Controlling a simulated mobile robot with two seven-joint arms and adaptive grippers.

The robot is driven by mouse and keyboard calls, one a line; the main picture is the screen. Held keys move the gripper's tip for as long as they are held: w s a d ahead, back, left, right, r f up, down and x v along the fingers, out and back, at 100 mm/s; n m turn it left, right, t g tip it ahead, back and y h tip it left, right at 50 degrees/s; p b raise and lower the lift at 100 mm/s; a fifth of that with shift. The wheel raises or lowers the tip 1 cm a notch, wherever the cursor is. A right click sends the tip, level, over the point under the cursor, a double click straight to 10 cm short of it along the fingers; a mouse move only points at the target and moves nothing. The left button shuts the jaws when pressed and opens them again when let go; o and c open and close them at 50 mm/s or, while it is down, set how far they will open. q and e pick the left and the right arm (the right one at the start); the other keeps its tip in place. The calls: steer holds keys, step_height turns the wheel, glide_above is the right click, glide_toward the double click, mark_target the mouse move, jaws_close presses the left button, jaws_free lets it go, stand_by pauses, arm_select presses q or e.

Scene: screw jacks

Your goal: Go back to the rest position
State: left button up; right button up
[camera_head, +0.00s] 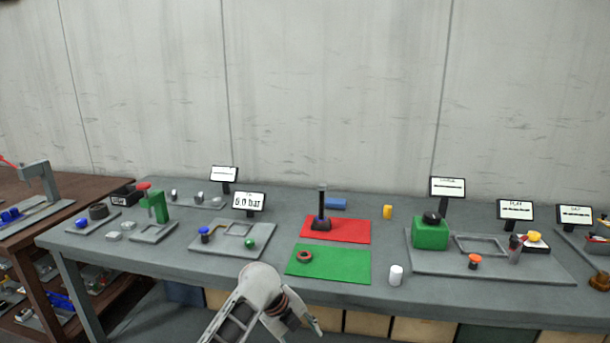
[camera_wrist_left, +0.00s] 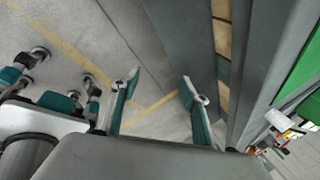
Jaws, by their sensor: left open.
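My left gripper (camera_wrist_left: 160,86) shows in the left wrist view with its two green-and-grey fingers spread and nothing between them. It hangs in front of the bench, over the grey floor with yellow lines. In the head view a pale arm link of mine bends at the bottom centre, in front of the bench (camera_head: 150,262); its gripper is below the picture. My right gripper is in neither view. A dark screw jack (camera_head: 321,222) stands upright on a red mat (camera_head: 352,230). A reddish-brown ring (camera_head: 305,257) lies on a green mat (camera_head: 345,263).
Fixtures and small screens fill both bench sides. The bench edge (camera_wrist_left: 218,12) runs beside the gripper in the left wrist view.

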arm_select(q)
steer(key=s+a+f+n+t+y, duration=0.1)
steer(key=s+a+f+n+t, duration=0.1)
steer(key=s+a+f+n, duration=0.5)
steer(key=s+a+f+n+t, duration=0.3)
steer(key=s+a+f+n, duration=0.2)
steer(key=s+f+n, duration=0.4)
steer(key=s+a+r+n+t, duration=0.2)
steer(key=s+a+n, duration=0.2)
steer(key=s, duration=0.2)
steer(key=s+a+r+n+t+y, duration=0.1)
steer(key=s+a+r+n+t, duration=0.1)
steer(key=s+a+n, duration=0.2)
steer(key=s, duration=0.3)
steer(key=shift+s+a+r, duration=0.15)
steer(key=shift+s, duration=0.15)
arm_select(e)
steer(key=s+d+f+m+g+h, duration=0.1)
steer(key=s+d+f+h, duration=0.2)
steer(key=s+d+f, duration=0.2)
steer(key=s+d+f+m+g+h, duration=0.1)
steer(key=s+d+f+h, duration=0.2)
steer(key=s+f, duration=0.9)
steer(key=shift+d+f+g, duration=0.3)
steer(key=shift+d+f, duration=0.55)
